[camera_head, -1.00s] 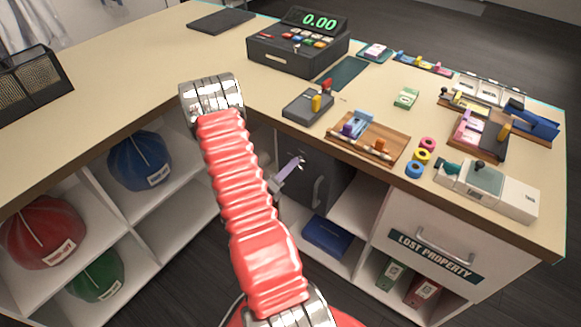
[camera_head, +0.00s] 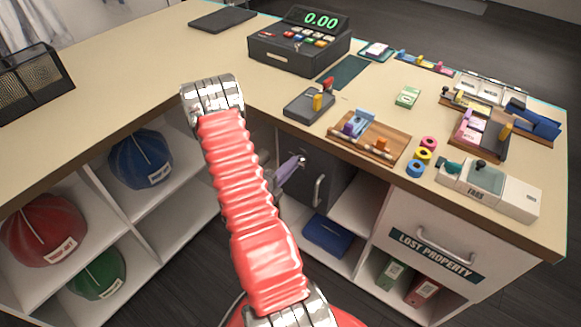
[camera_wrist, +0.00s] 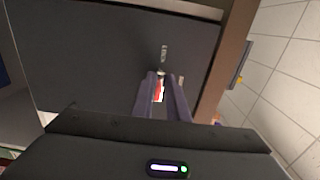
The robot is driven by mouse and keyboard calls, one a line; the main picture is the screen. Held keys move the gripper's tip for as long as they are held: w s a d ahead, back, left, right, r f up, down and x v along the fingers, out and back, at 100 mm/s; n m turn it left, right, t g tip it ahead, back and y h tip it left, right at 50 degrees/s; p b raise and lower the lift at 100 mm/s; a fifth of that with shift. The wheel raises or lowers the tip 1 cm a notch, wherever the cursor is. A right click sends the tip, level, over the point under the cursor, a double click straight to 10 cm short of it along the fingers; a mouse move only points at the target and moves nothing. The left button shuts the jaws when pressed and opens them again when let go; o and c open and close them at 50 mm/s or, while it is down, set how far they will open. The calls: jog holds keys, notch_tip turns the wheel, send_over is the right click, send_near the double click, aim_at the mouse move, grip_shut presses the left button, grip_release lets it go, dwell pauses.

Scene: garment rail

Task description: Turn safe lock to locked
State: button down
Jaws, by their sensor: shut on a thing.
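The dark grey safe (camera_head: 325,178) sits in a compartment under the counter, with a vertical metal handle (camera_head: 318,190) on its door. My gripper (camera_head: 298,161) is at the upper left part of the safe's door, partly hidden by my red arm. In the wrist view the safe's dark door (camera_wrist: 90,45) fills much of the picture. There my gripper's two purple fingers (camera_wrist: 161,80) are closed on the small safe lock (camera_wrist: 161,71) at the door. A small light mark (camera_wrist: 164,53) lies just beyond the fingertips. The lock itself is mostly hidden, so its position is unclear.
The counter's wooden edge (camera_wrist: 228,65) runs close beside the safe. Caps fill the left cubbies. The lost property drawer (camera_head: 440,235) is to the right. A cash register (camera_head: 298,50) stands on top.

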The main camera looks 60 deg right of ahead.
jog(key=shift+w+f, duration=0.15)
jog(key=c, duration=1.7)
grip_release()
jog(key=shift+a, duration=0.1)
jog(key=a, duration=0.4)
jog(key=w+a, duration=0.1)
jog(key=a, duration=0.4)
jog(key=w+a, duration=0.1)
jog(key=a, duration=0.3)
jog(key=shift+a, duration=0.25)
